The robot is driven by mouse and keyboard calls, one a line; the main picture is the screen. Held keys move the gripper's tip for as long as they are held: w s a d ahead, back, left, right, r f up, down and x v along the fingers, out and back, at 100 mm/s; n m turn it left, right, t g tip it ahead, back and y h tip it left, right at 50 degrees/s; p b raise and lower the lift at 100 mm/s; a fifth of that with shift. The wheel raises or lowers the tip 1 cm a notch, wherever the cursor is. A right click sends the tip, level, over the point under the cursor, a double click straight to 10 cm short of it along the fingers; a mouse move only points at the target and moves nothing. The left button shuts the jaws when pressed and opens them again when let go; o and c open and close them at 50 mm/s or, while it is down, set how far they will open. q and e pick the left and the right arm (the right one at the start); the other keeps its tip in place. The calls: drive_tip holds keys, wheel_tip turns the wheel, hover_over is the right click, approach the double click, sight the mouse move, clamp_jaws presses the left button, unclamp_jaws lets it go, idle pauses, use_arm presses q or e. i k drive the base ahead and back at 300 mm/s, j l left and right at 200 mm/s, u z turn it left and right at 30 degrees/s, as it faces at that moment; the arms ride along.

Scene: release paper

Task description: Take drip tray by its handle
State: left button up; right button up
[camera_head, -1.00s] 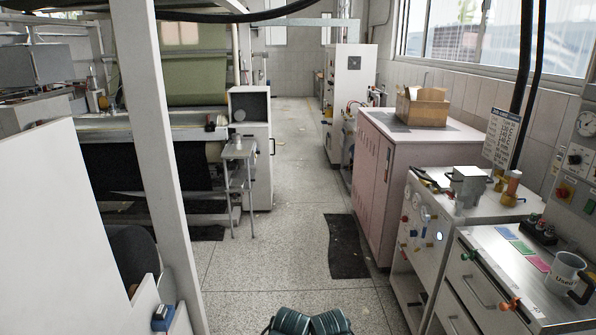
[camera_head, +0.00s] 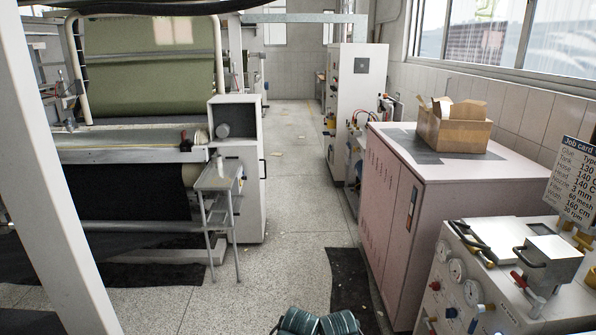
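I cannot make out a drip tray for certain. At the lower right stands a white machine (camera_head: 447,290) with gauges on its front. On its top is a grey metal box (camera_head: 548,257) with a dark handle, and a red-handled part shows beside it. Black bar handles (camera_head: 471,243) lie at the left of the box. Neither of my grippers is in view; only dark teal rounded parts, likely of my own arms, show at the bottom edge.
A pink cabinet (camera_head: 390,215) carries an open cardboard box (camera_head: 454,127). A job card (camera_head: 571,183) stands at the right. A textile machine with green fabric (camera_head: 150,65) and a small metal stand (camera_head: 219,177) are at the left. The aisle floor (camera_head: 300,190) is mostly clear, with a dark mat (camera_head: 350,283).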

sight(215, 217)
drive_tip(key=i, duration=0.9)
drive_tip(key=i+u, duration=0.1)
drive_tip(key=i, duration=0.8)
drive_tip(key=i+l, duration=0.15)
drive_tip(key=i, duration=0.75)
drive_tip(key=i+l+u, duration=0.1)
drive_tip(key=i, duration=0.8)
drive_tip(key=i+l+u, duration=0.2)
drive_tip(key=i+u, duration=0.2)
drive_tip(key=i+l+u, duration=0.35)
drive_tip(key=i, duration=0.25)
